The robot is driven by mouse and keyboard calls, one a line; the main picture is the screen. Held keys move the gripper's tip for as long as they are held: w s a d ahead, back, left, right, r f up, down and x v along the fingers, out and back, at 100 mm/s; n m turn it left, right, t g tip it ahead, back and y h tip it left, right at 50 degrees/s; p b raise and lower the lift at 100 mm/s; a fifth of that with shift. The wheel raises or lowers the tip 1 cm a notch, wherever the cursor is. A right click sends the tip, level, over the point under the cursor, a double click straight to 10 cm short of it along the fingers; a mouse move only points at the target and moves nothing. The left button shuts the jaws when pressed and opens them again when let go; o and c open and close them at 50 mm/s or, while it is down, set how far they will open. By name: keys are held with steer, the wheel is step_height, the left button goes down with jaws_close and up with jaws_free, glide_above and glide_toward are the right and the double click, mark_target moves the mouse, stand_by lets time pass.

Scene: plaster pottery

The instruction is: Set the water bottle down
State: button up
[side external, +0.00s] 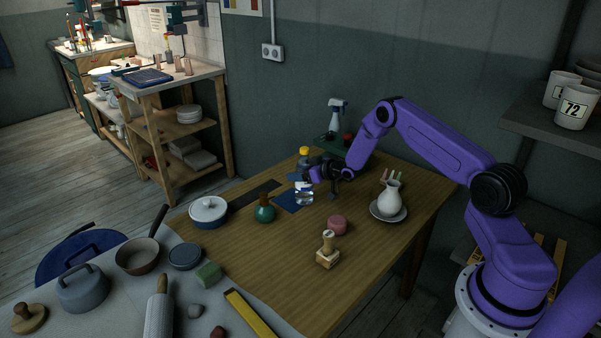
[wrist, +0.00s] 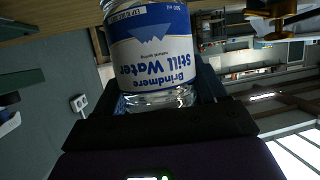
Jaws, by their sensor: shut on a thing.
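The water bottle is clear with a blue and white label. In the side external view the water bottle (side external: 304,195) is at my gripper, over or beside a dark blue mat (side external: 285,202) on the wooden table. My gripper (side external: 312,178) is shut on it. In the wrist view the bottle (wrist: 152,45) fills the upper middle between my fingers, its label text upside down in the picture. The bottle looks about upright. I cannot tell whether its base touches the table.
A yellow cap (side external: 304,150) shows just behind my gripper. A pink round thing (side external: 337,224), a wooden stamp (side external: 328,250) and a white pitcher (side external: 390,197) on a saucer stand nearer and right.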

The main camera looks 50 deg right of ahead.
stand_by(0.3)
steer(key=o, duration=1.5)
steer(key=shift+f, duration=0.15)
